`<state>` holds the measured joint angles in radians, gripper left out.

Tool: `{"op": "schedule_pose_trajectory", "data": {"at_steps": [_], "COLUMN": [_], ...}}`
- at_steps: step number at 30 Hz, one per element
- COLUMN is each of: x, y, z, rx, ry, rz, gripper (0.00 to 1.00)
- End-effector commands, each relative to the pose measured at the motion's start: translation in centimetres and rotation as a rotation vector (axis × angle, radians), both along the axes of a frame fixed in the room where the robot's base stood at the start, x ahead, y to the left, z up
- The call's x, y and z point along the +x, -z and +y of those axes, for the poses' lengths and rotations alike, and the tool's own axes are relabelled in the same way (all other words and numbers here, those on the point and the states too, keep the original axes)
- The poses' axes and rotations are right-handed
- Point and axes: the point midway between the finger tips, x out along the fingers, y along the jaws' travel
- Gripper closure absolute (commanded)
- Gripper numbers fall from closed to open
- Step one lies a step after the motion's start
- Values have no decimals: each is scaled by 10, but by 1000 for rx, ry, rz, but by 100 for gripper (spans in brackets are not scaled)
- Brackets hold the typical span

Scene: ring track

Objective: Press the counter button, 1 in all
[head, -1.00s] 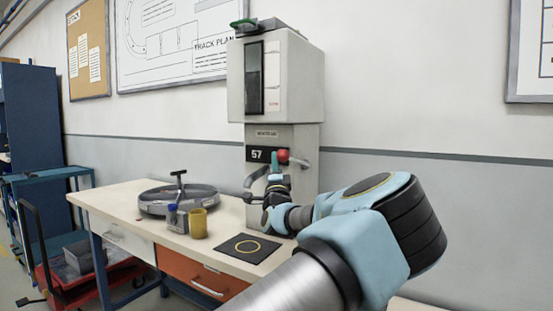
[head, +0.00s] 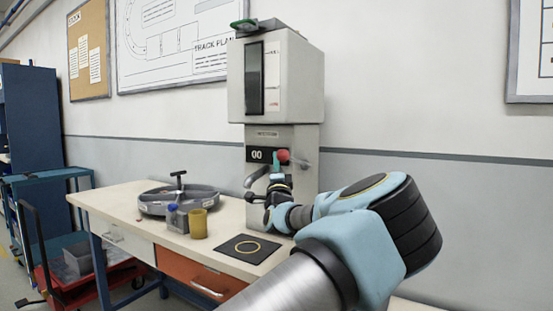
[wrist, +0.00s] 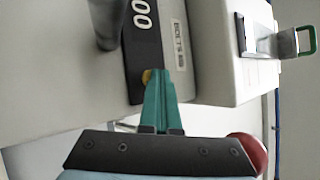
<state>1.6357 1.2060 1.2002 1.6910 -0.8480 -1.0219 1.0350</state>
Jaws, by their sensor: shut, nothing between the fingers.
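The counter (head: 258,154) is a dark strip on the front of the grey dispenser, and its display reads 00. A small yellow button (wrist: 147,77) sits on the strip, partly hidden by my fingertips. My gripper (wrist: 157,85) has teal fingers that are shut, with the tips at the button; whether they touch it I cannot tell. In the head view my gripper (head: 274,160) is in front of the strip's right end.

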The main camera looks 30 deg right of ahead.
Motion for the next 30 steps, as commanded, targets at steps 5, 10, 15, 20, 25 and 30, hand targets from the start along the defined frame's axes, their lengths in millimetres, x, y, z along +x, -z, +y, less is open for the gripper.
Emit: {"op": "schedule_pose_trajectory", "data": {"at_steps": [5, 10, 15, 20, 25, 30], "x": [-1, -4, -9, -12, -12, -13], "y": [0, 0, 0, 0, 0, 0], "z": [0, 6, 15, 21, 21, 22], "rx": [0, 0, 1, -1, 0, 0], "ry": [1, 1, -1, 1, 1, 0], "rz": [0, 0, 0, 0, 0, 0], "gripper": [100, 100, 100, 100, 100, 100]}}
